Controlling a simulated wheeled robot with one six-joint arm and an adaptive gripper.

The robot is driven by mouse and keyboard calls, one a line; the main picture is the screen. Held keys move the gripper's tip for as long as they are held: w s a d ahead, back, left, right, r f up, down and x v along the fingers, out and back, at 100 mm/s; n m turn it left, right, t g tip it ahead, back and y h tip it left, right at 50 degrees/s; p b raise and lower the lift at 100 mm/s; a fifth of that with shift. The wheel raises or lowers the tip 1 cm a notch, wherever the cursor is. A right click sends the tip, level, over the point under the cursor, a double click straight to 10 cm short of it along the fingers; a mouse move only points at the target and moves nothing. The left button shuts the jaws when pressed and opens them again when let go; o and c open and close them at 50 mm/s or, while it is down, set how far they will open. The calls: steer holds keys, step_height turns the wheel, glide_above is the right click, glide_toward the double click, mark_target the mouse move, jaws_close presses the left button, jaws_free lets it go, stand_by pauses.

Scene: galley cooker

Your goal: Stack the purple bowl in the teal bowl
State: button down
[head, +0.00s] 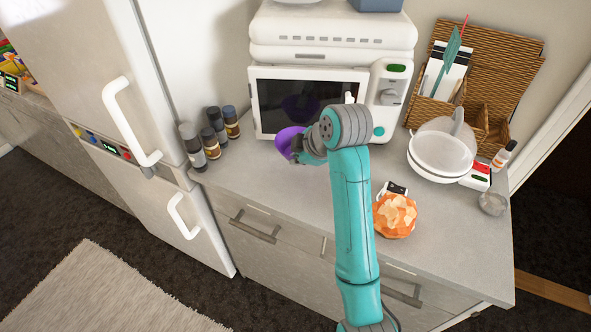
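The purple bowl (284,138) is in front of the microwave, left of my arm's wrist, and looks tilted. My gripper (296,152) is at the bowl's right side and overlaps it in this view. The fingers are small and partly hidden by my teal arm, so I cannot tell whether they are open or closed on the rim. I cannot tell whether the bowl touches the counter. I cannot make out a teal bowl; my arm, of a similar colour, covers part of the counter.
A white microwave (258,103) stands behind the bowl. Several dark-capped jars (213,143) stand to its left, beside the fridge (97,62). An orange patterned round object (396,216) and a white lidded pot (440,158) are right of my arm. The counter's front left (240,182) is clear.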

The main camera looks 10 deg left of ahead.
mark_target(292, 177)
steer(key=shift+f, duration=2.75)
steer(key=shift+f, duration=0.2)
steer(key=c, duration=1.6)
jaws_free()
steer(key=shift+r, duration=0.2)
